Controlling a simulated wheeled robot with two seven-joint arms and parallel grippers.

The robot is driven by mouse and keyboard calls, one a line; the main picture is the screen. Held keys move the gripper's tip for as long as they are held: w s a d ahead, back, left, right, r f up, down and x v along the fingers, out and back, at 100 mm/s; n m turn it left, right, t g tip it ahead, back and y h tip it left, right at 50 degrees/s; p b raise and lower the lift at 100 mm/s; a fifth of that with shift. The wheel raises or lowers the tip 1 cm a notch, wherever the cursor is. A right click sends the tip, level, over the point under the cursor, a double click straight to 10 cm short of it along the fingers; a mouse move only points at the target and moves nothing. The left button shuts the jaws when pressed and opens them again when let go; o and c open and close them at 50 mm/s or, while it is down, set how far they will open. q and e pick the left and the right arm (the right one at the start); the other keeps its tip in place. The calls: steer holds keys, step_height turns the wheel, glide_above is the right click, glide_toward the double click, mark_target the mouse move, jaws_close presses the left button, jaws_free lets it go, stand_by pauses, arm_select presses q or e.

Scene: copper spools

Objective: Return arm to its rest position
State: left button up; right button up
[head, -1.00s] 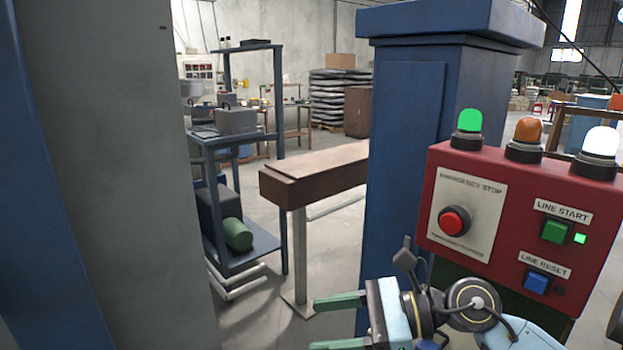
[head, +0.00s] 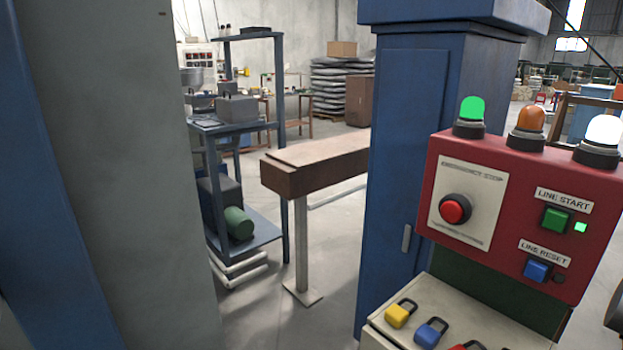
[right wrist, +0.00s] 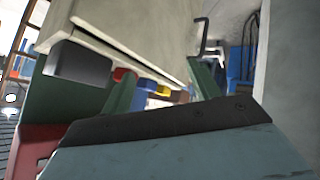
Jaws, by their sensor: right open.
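My right gripper (right wrist: 163,93) shows in the right wrist view with its two green fingers spread apart and nothing between them. It is out of the head view now. Beyond its fingers in the wrist view is the pale box-like shelf (right wrist: 120,28), with coloured padlocks showing near it. My left gripper is in neither view. In the head view the red control box (head: 512,225) carries a red emergency stop button (head: 454,209), a green line start button (head: 556,220) and a blue line reset button (head: 536,270). The green indicator beside line start is lit.
Yellow (head: 398,315) and blue (head: 430,333) padlocks lie on the pale shelf (head: 385,330) below the control box. A blue cabinet (head: 420,150) stands beside it. A grey pillar (head: 120,180) fills the left. Open floor lies around the brown-topped bench (head: 315,165).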

steer(key=s+f+m+g+y, duration=0.1)
steer(key=s+f+m+g, duration=0.35)
steer(key=s, duration=0.85)
step_height(320, 180, down, 27)
steer(key=n+g+b, duration=0.2)
steer(key=g, duration=0.1)
steer(key=s+d+f+b, duration=0.2)
steer(key=s+f, duration=1.4)
steer(key=f, duration=0.2)
steer(key=shift+s+g+b, duration=0.25)
steer(key=shift+g+b, duration=0.1)
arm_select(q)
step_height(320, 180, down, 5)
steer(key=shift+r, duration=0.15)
arm_select(e)
steer(key=shift+s+d+f, duration=0.15)
steer(key=shift+s+d, duration=0.05)
steer(key=shift+s, duration=0.25)
steer(key=shift+c, duration=1.1)
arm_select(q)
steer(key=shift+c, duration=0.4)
arm_select(e)
steer(key=shift+c, duration=0.4)
